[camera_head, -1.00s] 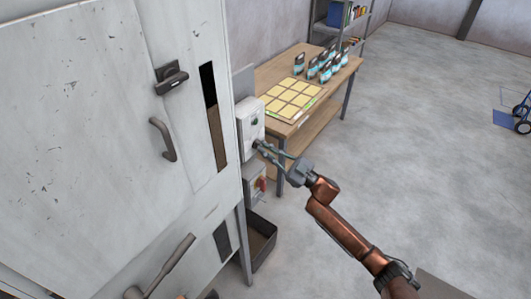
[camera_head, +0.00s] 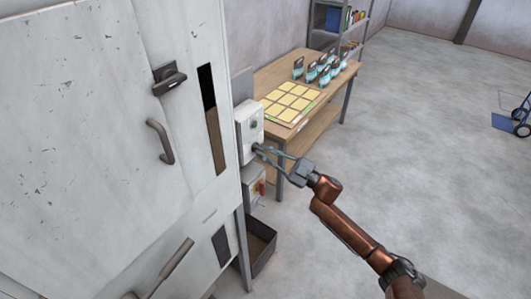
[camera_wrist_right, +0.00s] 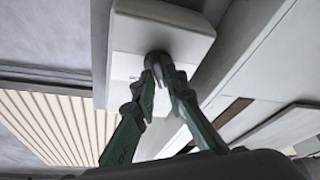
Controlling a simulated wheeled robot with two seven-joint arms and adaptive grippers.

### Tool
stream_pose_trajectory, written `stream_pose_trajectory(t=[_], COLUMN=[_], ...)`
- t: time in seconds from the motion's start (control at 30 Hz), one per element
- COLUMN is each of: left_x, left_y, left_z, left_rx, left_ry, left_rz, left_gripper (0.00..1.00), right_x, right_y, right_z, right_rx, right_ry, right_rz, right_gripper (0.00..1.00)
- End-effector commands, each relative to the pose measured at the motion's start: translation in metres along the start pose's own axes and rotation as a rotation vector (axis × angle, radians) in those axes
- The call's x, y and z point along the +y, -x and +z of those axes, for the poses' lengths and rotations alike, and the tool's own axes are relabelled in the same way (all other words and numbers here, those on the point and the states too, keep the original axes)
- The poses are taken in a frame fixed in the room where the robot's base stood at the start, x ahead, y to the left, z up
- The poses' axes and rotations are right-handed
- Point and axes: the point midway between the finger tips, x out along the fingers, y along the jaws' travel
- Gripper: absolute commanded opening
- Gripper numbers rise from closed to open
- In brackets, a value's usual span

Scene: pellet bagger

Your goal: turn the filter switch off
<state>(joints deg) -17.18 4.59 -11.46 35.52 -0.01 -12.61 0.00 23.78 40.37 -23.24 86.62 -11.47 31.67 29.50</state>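A pale switch box (camera_head: 247,117) with a small green round spot is mounted at the side of the big white machine. A dark knob sits low on its face; it shows between my fingertips in the right wrist view (camera_wrist_right: 158,57). My right gripper (camera_head: 258,149) reaches it from the lower right. Its two green-grey fingers converge on the knob and appear closed on it, one fingertip on each side, also in the right wrist view (camera_wrist_right: 159,75). The knob's exact angle is largely hidden by the fingers. My left gripper is not in view.
Below is a grey box with a red switch (camera_head: 261,188). A dark open bin (camera_head: 266,258) stands on the floor beneath. A wooden table (camera_head: 285,76) with yellow squares and several pouches stands behind. The machine front has handles (camera_head: 160,141) and a lever (camera_head: 176,259).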

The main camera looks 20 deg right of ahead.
Motion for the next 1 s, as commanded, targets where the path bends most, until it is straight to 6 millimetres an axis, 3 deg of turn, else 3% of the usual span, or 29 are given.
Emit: stream_pose_trajectory(t=[0.2,0.57,1.0], left_x=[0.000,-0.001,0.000], left_y=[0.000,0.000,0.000], left_z=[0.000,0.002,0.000], left_rx=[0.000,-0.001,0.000], left_ry=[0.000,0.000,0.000], left_rz=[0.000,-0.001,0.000], left_gripper=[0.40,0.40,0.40], right_x=[0.000,-0.001,-0.001], right_y=[0.000,0.008,0.092], right_z=[0.000,0.001,0.001], right_rx=[0.000,-0.002,-0.003], right_ry=[-0.001,-0.002,-0.001], right_rz=[0.000,0.000,0.000], right_gripper=[0.27,0.27,0.27])
